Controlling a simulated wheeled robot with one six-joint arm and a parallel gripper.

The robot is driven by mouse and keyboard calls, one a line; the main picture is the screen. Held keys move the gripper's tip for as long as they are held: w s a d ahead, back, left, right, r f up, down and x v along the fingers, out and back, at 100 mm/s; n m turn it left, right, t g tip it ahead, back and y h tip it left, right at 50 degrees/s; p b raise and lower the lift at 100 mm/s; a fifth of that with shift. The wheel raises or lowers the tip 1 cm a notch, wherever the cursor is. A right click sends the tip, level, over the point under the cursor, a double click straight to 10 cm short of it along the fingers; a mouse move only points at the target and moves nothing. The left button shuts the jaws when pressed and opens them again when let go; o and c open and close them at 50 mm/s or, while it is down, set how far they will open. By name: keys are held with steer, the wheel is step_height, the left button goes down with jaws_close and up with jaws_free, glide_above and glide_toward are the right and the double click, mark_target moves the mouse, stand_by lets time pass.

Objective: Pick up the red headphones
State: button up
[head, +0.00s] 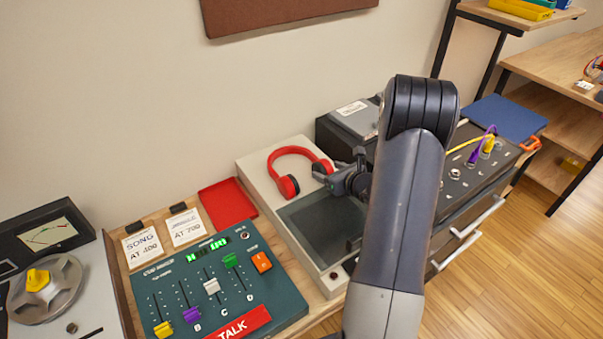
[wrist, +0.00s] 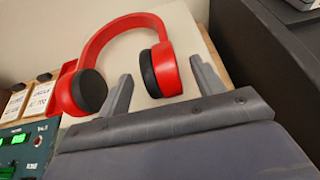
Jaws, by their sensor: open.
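The red headphones (head: 292,168) lie on the pale top of a box-like unit against the wall, with the red band toward the wall and black ear pads facing each other. They also show in the wrist view (wrist: 119,36). My gripper (head: 336,172) is at the right ear cup in the head view. In the wrist view my gripper (wrist: 160,88) is open, its two grey fingers pointing toward the headphones. The right ear cup (wrist: 174,70) shows between the fingertips, and the left cup lies outside the left finger. I cannot tell whether a finger touches the cup.
A teal slider panel (head: 215,285) and a red tray (head: 228,203) stand left of the pale unit (head: 262,182). A dark box (head: 345,125) stands close on the right, with a black jack panel (head: 470,170) beyond it. A brown board (head: 280,12) hangs above.

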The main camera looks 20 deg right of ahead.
mark_target(320, 166)
steer(key=x, duration=0.2)
steer(key=p+x, duration=0.1)
steer(key=x, duration=0.2)
steer(key=shift+w+r, duration=0.15)
steer(key=shift+r, duration=0.05)
steer(key=c, duration=1.2)
